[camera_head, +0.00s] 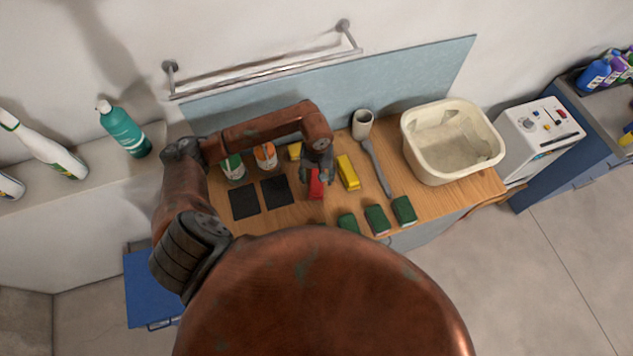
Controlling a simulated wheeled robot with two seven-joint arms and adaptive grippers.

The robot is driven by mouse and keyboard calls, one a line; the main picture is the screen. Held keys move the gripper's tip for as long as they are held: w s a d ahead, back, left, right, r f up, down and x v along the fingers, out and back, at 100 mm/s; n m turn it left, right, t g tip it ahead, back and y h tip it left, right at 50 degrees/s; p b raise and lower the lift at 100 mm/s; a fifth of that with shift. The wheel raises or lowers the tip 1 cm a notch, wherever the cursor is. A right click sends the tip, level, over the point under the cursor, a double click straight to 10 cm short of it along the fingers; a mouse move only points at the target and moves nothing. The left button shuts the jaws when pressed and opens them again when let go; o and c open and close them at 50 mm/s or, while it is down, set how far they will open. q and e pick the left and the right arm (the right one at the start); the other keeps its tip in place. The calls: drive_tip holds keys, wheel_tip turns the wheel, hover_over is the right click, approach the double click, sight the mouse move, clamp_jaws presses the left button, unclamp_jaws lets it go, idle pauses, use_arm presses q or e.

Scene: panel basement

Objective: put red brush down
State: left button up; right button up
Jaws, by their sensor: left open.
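The red brush (316,188) shows as a small red block at the middle of the wooden table (330,210), right of two dark square pads. My left arm reaches in from the left and bends down over the table. My left gripper (318,178) is open, directly above and around the upper end of the red brush, and hides part of it. The brush seems to be at the tabletop, but I cannot tell whether a finger touches it. My right gripper is not in view.
Yellow blocks (348,172), green blocks (377,219), dark pads (277,191) and two containers (265,157) surround the spot. A blue panel (420,82) backs the table.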

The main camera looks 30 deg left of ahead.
sight(317, 181)
use_arm(q)
wheel_tip(317, 181, up, 8)
drive_tip(key=shift+f+b, duration=0.1)
drive_tip(key=shift+b, duration=0.75)
drive_tip(key=shift+r, duration=0.55)
drive_tip(key=shift+d, duration=0.1)
